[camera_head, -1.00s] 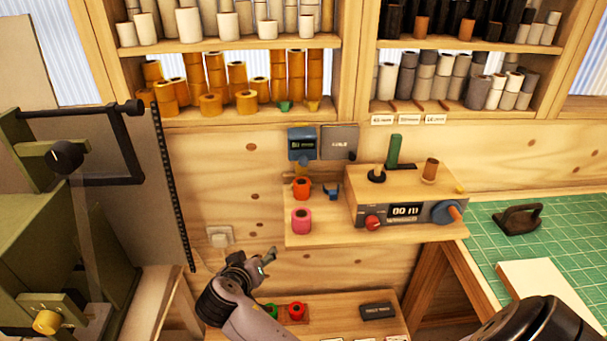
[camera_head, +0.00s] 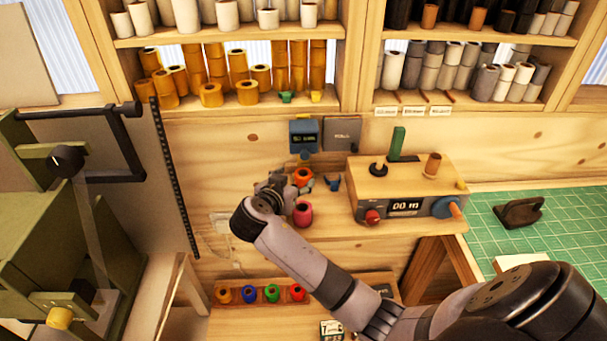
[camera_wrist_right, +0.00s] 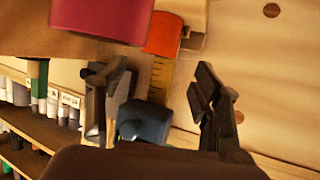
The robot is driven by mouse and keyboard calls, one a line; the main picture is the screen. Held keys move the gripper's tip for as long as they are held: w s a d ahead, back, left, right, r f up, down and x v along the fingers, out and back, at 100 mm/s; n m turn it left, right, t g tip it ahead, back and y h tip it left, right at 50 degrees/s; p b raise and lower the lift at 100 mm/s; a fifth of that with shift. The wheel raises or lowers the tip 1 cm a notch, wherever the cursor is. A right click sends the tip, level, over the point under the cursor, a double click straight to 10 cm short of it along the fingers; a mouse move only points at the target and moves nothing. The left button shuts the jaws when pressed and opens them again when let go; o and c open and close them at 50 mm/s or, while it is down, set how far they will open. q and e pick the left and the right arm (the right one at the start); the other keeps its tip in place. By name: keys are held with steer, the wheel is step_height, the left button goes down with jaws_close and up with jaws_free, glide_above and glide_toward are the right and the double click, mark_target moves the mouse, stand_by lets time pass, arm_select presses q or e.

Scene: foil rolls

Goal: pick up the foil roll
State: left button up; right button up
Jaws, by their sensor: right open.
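Two coloured rolls stand on a small wooden shelf (camera_head: 350,222) on the wall: an orange roll (camera_head: 303,177) and, in front of it, a pink-red roll (camera_head: 303,213). Which is the foil roll the task names, I cannot tell. My right gripper (camera_head: 285,187) is open, just left of both rolls in the head view. In the right wrist view, the pink-red roll (camera_wrist_right: 105,18) and orange roll (camera_wrist_right: 163,34) show at the top, beyond the open fingers (camera_wrist_right: 162,100). Neither roll is between the fingertips. My left gripper is not in view.
A wooden measuring box (camera_head: 405,190) with a display stands right of the rolls. A blue device (camera_head: 304,136) is on the wall behind. Below is a rack (camera_head: 262,300) of small coloured rolls. Shelves of rolls are above; a green cutting mat (camera_head: 545,240) lies right.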

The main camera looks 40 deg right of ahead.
mark_target(305, 173)
steer(key=shift+w+d+f, duration=0.1)
steer(key=shift+w+d, duration=0.15)
steer(key=shift+d, duration=0.1)
steer(key=p+x, duration=0.3)
steer(key=x, duration=0.1)
steer(key=shift+s+d+f, duration=0.1)
steer(key=shift+s+f, duration=0.05)
steer(key=shift+w+d+f, duration=0.25)
steer(key=shift+d, duration=0.1)
steer(key=shift+a, duration=0.1)
steer(key=shift+c, duration=0.4)
steer(key=c, duration=1.2)
